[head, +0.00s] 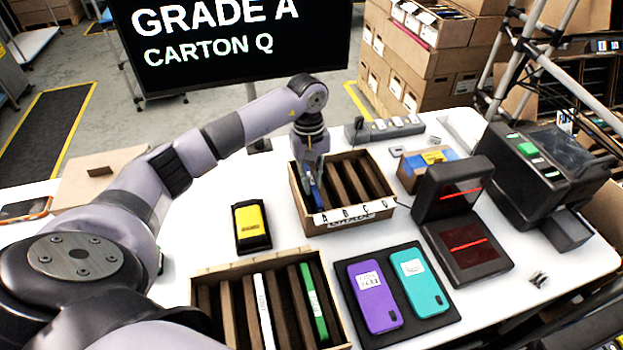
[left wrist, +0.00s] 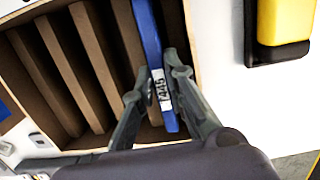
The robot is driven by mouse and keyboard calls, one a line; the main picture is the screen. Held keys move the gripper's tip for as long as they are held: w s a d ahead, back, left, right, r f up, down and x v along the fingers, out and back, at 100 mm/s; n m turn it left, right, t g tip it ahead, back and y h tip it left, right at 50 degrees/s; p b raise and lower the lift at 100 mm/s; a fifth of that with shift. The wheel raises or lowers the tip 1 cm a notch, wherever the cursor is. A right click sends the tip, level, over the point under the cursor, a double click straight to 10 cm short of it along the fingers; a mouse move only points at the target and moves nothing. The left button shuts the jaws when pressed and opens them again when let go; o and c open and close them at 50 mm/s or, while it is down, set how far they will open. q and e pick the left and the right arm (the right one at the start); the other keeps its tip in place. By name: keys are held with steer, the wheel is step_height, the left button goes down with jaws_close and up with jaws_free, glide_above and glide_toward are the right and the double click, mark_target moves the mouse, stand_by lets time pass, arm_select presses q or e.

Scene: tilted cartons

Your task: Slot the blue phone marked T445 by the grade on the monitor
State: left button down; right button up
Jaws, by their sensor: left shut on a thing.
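The monitor (head: 220,40) reads "GRADE A, CARTON Q". The blue phone (head: 318,197) stands on edge in the leftmost slot, by the letter A, of the back carton (head: 368,209). My left gripper (head: 314,180) is over that slot, shut on the phone. In the left wrist view the phone (left wrist: 149,35) lies between the two fingers (left wrist: 156,88), beside the carton's end wall, its white label showing "445". The other slots of this carton look empty. The carton's front sign is too small to read surely. My right gripper is not in view.
A front carton (head: 198,272) holds a white phone and a green phone. A dark tray (head: 443,318) holds purple and teal phones. A yellow and black device (head: 251,226) lies left of the back carton. A scanner (head: 468,245) with red lines stands to the right.

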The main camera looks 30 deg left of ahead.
arm_select(q)
steer(key=shift+f+b, duration=0.25)
steer(key=shift+b, duration=0.1)
stand_by(0.5)
steer(key=c, duration=1.5)
jaws_free()
steer(key=shift+c, duration=0.2)
steer(key=shift+r, duration=0.1)
step_height(320, 180, up, 12)
steer(key=w+a, duration=0.1)
